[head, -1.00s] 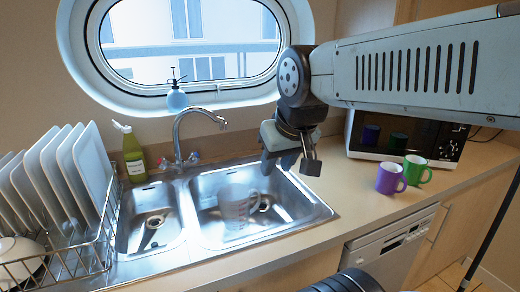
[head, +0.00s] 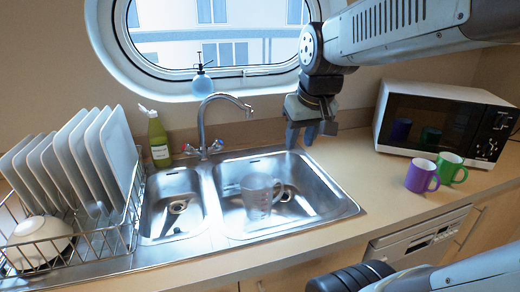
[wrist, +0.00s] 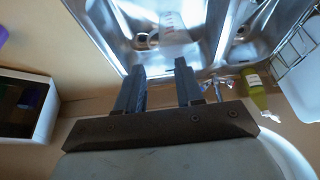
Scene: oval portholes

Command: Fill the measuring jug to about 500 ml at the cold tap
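The clear measuring jug (head: 260,200) stands in the right sink basin, its handle to the right. It also shows in the wrist view (wrist: 172,28), partly cut off at the top, with red markings. I cannot make out any water in it. The chrome tap (head: 203,118) stands behind the sink, its spout curving towards the right basin, clear of the jug. A small handle sits on each side of its base (head: 217,146); the wrist view shows the tap's handles (wrist: 217,82) too. My gripper (head: 310,138) hangs near the back edge of the right basin, fingers apart and empty (wrist: 160,75).
A green bottle (head: 158,142) and a full dish rack (head: 90,235) stand left of the tap. A blue spray bottle (head: 202,82) is on the porthole sill. Purple (head: 420,176) and green (head: 451,168) mugs and a microwave (head: 440,122) stand right. The front counter strip is clear.

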